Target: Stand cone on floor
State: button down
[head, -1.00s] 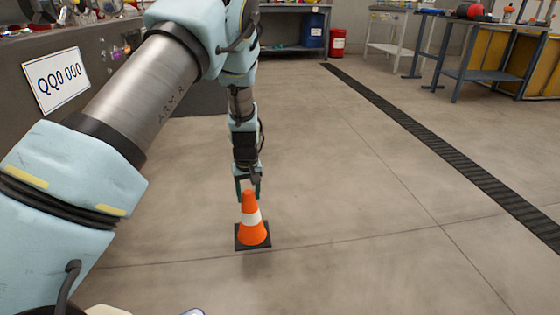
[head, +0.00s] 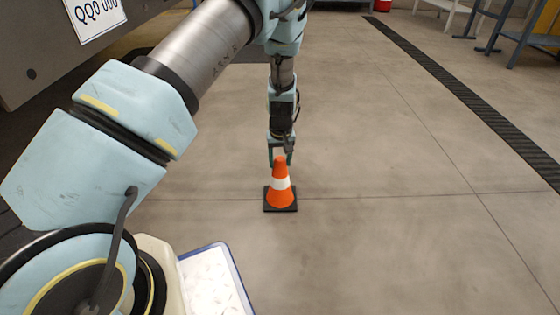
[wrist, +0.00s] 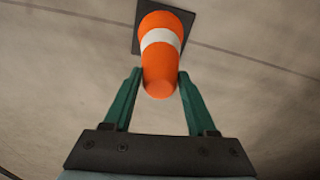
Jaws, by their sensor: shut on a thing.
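The orange cone (head: 280,191) has a white band and a square dark base. In the head view it is upright, with its base at the floor; I cannot tell whether the base touches the floor. My gripper (head: 280,160) is above it, with its fingers at the cone's top. In the wrist view the cone (wrist: 161,58) has its top between the two green fingers of my gripper (wrist: 160,78), which are shut on it. The cone's base is partly hidden behind its body there.
The concrete floor (head: 380,240) around the cone is clear. A dark drain strip (head: 465,95) runs along the right. A blue-legged table (head: 525,40) stands at the upper right. A dark counter with a number plate (head: 96,14) is at the upper left.

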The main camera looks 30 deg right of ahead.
jog(key=shift+c, duration=1)
grip_release()
notch_tip(320, 180, up, 12)
jog(key=s+p, duration=0.1)
jog(key=p, duration=0.4)
jog(key=shift+s+a+p, duration=0.2)
jog(key=shift+a+p, duration=0.05)
jog(key=shift+p, duration=0.1)
jog(key=shift+r, duration=0.1)
jog(key=w+a+r+n, duration=0.1)
jog(key=a+r, duration=0.5)
jog(key=a, duration=0.3)
jog(key=w+a+r+n, duration=0.1)
jog(key=a+r, duration=0.5)
jog(key=a, duration=0.4)
jog(key=s+a+r, duration=0.4)
jog(key=s+a, duration=0.1)
jog(key=a, duration=0.4)
jog(key=s+a+r, duration=0.3)
jog(key=s+a, duration=0.3)
jog(key=a, duration=0.3)
jog(key=shift+a+r, duration=0.3)
jog(key=shift+r, duration=0.1)
